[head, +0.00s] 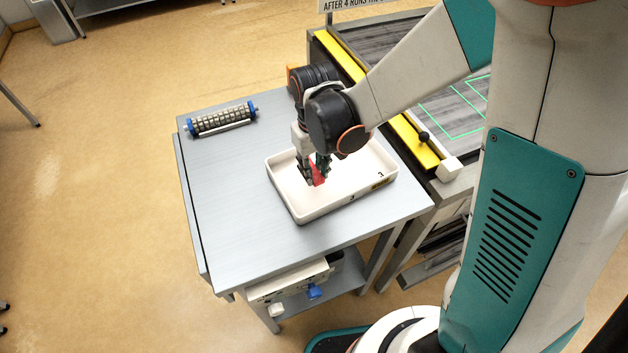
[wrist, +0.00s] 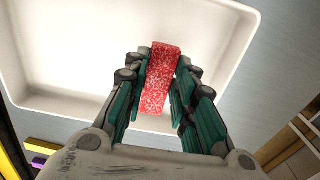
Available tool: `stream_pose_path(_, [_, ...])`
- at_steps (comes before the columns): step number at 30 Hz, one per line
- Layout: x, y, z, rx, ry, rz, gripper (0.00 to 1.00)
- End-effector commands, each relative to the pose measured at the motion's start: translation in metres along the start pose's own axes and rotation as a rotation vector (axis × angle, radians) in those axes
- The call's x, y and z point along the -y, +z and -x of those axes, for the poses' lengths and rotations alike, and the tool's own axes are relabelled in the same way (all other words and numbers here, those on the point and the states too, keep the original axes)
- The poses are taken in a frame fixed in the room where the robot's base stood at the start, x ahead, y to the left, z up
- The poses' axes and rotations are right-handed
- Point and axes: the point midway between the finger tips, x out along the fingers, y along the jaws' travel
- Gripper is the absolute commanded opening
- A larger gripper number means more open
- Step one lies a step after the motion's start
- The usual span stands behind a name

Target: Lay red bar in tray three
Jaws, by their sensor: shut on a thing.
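The red bar (wrist: 160,75) has a speckled surface and is held between the fingers of my gripper (wrist: 158,85) in the wrist view. In the head view the bar (head: 318,174) shows as a small red patch at my gripper (head: 314,172). The white tray (head: 284,195) lies on the grey table and carries the mark 3 on its front wall. My gripper points down over the inside of the tray. The tray (wrist: 60,104) also shows below the bar in the wrist view. I cannot tell whether the bar touches the tray floor.
A roller with blue ends (head: 221,119) lies at the back left of the grey table (head: 225,220). The table's left and front parts are clear.

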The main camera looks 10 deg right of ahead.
Motion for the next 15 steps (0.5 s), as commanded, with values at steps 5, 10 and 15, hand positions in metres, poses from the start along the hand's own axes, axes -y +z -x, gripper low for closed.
stream_pose_path(5, [0.000,0.000,-0.024,0.000,0.000,0.000,0.01])
stream_pose_path(10, [0.000,0.000,-0.042,0.000,0.000,0.000,0.01])
stream_pose_path(15, [0.000,0.000,-0.040,0.000,0.000,0.000,0.01])
